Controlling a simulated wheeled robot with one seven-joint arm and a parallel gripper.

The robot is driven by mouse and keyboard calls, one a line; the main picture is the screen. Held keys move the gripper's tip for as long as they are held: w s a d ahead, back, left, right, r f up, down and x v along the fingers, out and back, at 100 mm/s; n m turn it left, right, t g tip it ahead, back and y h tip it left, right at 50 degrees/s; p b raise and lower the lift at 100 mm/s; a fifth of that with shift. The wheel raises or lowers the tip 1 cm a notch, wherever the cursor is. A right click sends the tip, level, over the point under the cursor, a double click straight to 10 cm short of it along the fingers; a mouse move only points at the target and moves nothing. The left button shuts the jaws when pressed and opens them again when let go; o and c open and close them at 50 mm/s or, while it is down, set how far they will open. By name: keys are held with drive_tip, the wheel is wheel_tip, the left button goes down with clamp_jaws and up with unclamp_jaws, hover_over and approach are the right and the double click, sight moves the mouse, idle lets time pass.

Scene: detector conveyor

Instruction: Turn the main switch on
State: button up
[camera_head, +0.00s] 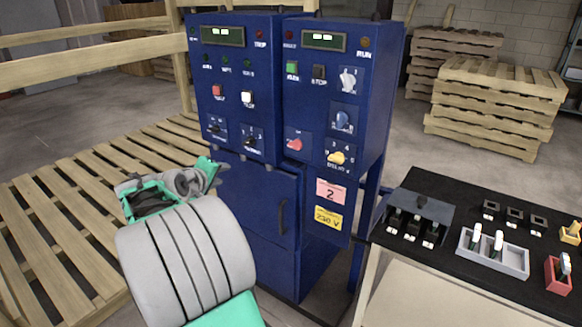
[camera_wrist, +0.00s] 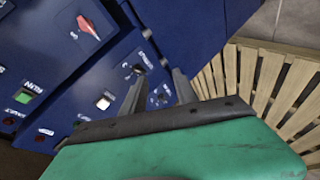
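A blue control cabinet carries several rotary switches in the head view; their labels are too small to read, so I cannot tell which is the main switch. They include a red knob (camera_head: 295,143), a white knob (camera_head: 347,80), a blue knob (camera_head: 343,120), a yellow knob (camera_head: 337,158) and two small black knobs at the lower left panel. The wrist view shows the red knob (camera_wrist: 88,25) at upper left and a dark knob (camera_wrist: 138,68) close to the left fingertip. My gripper (camera_wrist: 160,74) is open, its fingers apart in front of the lower panel, with nothing seen held. Contact is unclear.
The panels also have a white button (camera_head: 247,97) and a green button (camera_head: 291,66). A cabinet door with a handle (camera_head: 282,216) is below. A black-topped table (camera_head: 460,195) with switches stands at right. Wooden pallets (camera_head: 60,225) lie at left.

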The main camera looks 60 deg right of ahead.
drive_tip(key=s+d+f+g+h+b, duration=0.25)
drive_tip(key=s+d, duration=0.35)
drive_tip(key=d, duration=0.3)
drive_tip(key=g+h, duration=0.3)
drive_tip(key=g, duration=0.1)
approach(293, 148)
drive_tip(key=d, duration=0.4)
drive_tip(key=s+d, duration=0.1)
drive_tip(key=d, duration=0.3)
drive_tip(key=shift+s+r+p, duration=0.25)
drive_tip(key=shift+s+p, duration=0.05)
drive_tip(key=shift+s, duration=0.1)
drive_tip(key=shift+d+n+t, duration=0.3)
drive_tip(key=shift+d+t, duration=0.05)
drive_tip(key=shift+d, duration=0.25)
drive_tip(key=shift+c, duration=0.4)
clamp_jaws()
